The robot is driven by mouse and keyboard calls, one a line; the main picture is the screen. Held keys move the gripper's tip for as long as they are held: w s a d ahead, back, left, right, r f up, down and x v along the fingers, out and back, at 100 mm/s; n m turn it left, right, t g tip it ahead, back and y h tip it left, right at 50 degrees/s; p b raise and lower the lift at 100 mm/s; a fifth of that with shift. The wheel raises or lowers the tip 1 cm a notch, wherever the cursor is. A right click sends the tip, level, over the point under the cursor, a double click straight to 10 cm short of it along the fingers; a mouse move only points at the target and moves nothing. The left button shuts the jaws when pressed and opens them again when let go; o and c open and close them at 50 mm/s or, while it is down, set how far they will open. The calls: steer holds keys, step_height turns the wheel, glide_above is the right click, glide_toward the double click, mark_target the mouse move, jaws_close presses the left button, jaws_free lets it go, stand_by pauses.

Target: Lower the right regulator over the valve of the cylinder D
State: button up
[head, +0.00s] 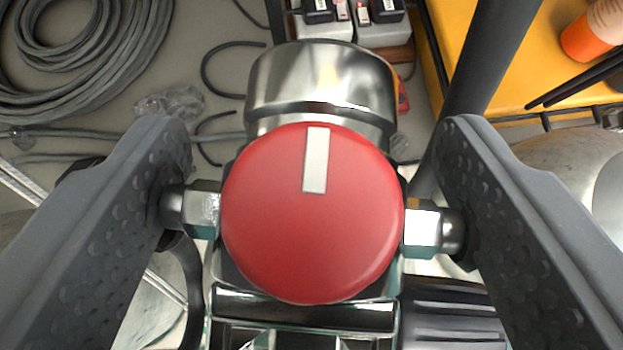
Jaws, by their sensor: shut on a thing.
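The regulator has a round red cap (312,235) with a white bar mark, a shiny metal body (320,80) above it in the picture, and a hex fitting on each side. My gripper (312,215) is shut on the regulator, with one dark dimpled finger against each side fitting. Below the red cap are a shiny metal bar (300,312) and a black ribbed part (450,315). They may belong to a yoke or a valve, but I cannot tell which. No letter D shows, and the regulator hides most of what lies directly under it.
A coiled grey hose (90,60) and loose cables lie on the floor at upper left. A yellow surface (470,35) with an orange-capped bottle (592,35) is at upper right. A pale rounded metal shape (575,165) stands at right. White boxes with black parts are at top centre.

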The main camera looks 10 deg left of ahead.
steer(key=shift+f, duration=1.8)
stand_by(2.2)
steer(key=o, duration=1.5)
steer(key=shift+p, duration=0.3)
steer(key=p+v, duration=0.2)
steer(key=v, duration=1)
steer(key=shift+s+d+r, duration=0.1)
steer(key=shift+s+r, duration=0.3)
steer(key=shift+s, duration=0.3)
